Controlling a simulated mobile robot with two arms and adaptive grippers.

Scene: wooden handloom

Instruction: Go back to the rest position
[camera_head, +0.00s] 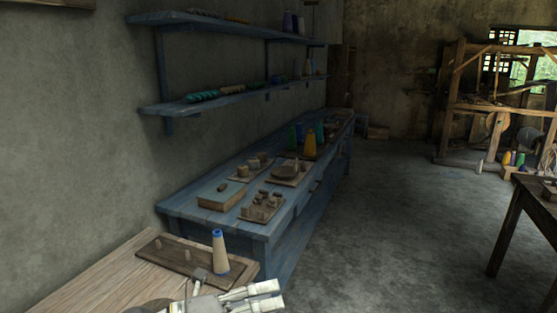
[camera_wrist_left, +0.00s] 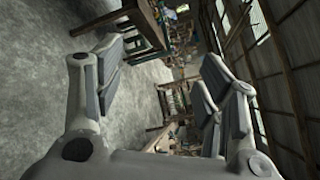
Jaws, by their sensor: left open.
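My left gripper (camera_head: 270,296) is at the bottom of the head view, with its pale fingers pointing right. It is open and nothing shows between its fingers. It also fills much of the left wrist view (camera_wrist_left: 160,72), with its two fingers apart and the room behind. A beige cone with a blue top and base (camera_head: 220,256) stands upright on a dark peg board (camera_head: 178,258). The gripper appears in front of the cone in the picture, apart from it. My right gripper is not in view.
The peg board lies on a wooden table (camera_head: 92,290). Behind it is a blue bench (camera_head: 190,207) with boards, blocks and cones. Blue shelves (camera_head: 230,97) hang on the wall. A wooden loom (camera_head: 450,110) stands at the back right, and a dark table (camera_head: 512,222) at right. The floor between is clear.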

